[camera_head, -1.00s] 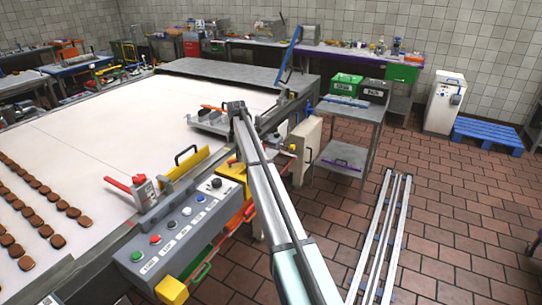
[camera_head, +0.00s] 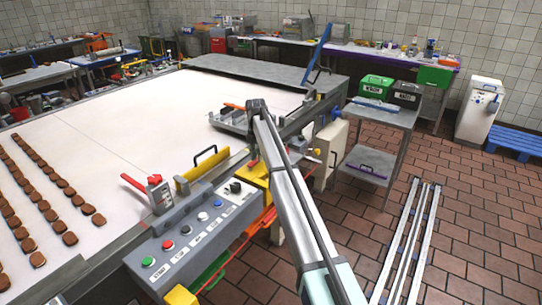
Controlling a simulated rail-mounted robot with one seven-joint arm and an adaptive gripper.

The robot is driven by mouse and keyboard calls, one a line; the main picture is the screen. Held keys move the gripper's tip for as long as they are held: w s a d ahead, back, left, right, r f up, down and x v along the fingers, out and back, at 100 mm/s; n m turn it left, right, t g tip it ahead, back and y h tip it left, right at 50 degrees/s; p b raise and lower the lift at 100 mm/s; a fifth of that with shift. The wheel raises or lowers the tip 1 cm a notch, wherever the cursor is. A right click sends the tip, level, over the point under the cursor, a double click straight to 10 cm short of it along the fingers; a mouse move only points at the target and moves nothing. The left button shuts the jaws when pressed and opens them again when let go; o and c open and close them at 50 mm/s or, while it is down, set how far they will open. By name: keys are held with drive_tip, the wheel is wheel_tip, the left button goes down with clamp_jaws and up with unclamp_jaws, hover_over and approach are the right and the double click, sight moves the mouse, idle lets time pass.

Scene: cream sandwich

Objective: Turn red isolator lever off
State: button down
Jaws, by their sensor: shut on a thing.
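A red lever (camera_head: 133,183) sticks out to the left from a small upright grey block (camera_head: 159,197) with a red top. It stands at the machine's near edge, behind the button panel, and I cannot tell whether it is the isolator lever. My arm (camera_head: 288,192) rises from the bottom right to a dark joint above the machine's right side. My gripper and its fingertips do not show, so what they touch is hidden. A cream cabinet (camera_head: 330,150) stands just right of the arm, with small red and yellow parts partly covered by the arm.
The grey button panel (camera_head: 190,236) runs along the machine's near side. A yellow guard with a black handle (camera_head: 203,170) stands behind it. Brown biscuits lie on the white belt (camera_head: 110,125). A side table (camera_head: 378,116) holds green and black boxes. Metal rails (camera_head: 410,243) lie on the tiled floor.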

idle(0.4)
drive_tip(key=c, duration=1)
unclamp_jaws()
wheel_tip(320, 180, up, 12)
